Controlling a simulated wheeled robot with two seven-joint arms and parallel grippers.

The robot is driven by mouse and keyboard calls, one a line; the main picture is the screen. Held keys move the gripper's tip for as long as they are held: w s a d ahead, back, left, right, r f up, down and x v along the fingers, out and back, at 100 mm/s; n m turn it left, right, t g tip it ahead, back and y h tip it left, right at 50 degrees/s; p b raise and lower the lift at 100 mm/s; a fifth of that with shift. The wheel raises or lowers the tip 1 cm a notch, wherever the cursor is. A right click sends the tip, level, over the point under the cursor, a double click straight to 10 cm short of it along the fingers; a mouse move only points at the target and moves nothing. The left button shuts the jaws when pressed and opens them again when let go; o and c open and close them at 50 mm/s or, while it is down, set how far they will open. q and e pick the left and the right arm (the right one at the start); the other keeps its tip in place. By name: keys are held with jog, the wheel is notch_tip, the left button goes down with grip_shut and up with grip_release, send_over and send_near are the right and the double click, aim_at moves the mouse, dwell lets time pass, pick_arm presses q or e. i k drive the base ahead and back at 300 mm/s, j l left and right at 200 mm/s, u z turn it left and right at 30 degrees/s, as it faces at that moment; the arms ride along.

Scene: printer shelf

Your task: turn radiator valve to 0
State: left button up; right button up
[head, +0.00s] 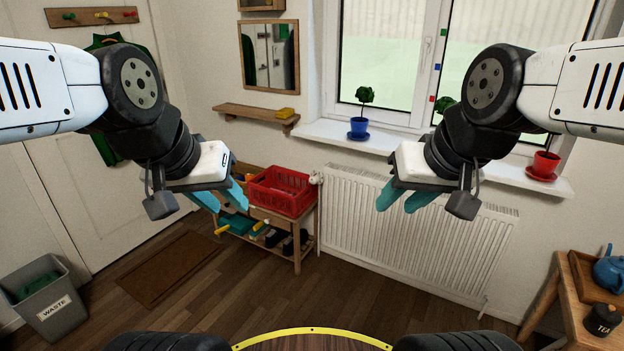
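The white radiator (400,235) is mounted on the wall under the window. Its valve (316,179) is a small pale knob at the radiator's upper left corner, beside the red crate; its setting is too small to read. My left gripper (222,199), with teal fingers, is in the air left of the valve, in front of the shelf. My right gripper (396,199) is in the air right of the valve, in front of the radiator. Both are well apart from the valve and hold nothing that I can see. The finger gaps are hard to judge from this angle.
A red crate (283,190) stands on a wooden shelf with shoes, close to the valve. The windowsill (340,139) holds a blue pot (359,128) and a red pot (545,163). A side table (575,310) with a teapot is at right. The floor before the radiator is clear.

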aim_at(313, 179)
jog(key=i+j+z, duration=0.1)
jog(key=z, duration=0.7)
jog(key=i+j+z, duration=0.15)
jog(key=j+z, duration=0.45)
jog(key=j, duration=0.15)
jog(key=i+j+z, duration=0.1)
jog(key=j+z, duration=0.2)
jog(key=j, duration=0.15)
jog(key=j+z, duration=0.15)
jog(key=j, duration=0.65)
jog(key=j+z, duration=0.1)
jog(key=j, duration=0.7)
jog(key=j+z, duration=0.15)
jog(key=j, duration=0.65)
jog(key=k+j+z, duration=0.1)
jog(key=j, duration=0.7)
jog(key=k+j, duration=0.1)
jog(key=j, duration=1.15)
jog(key=k, duration=0.05)
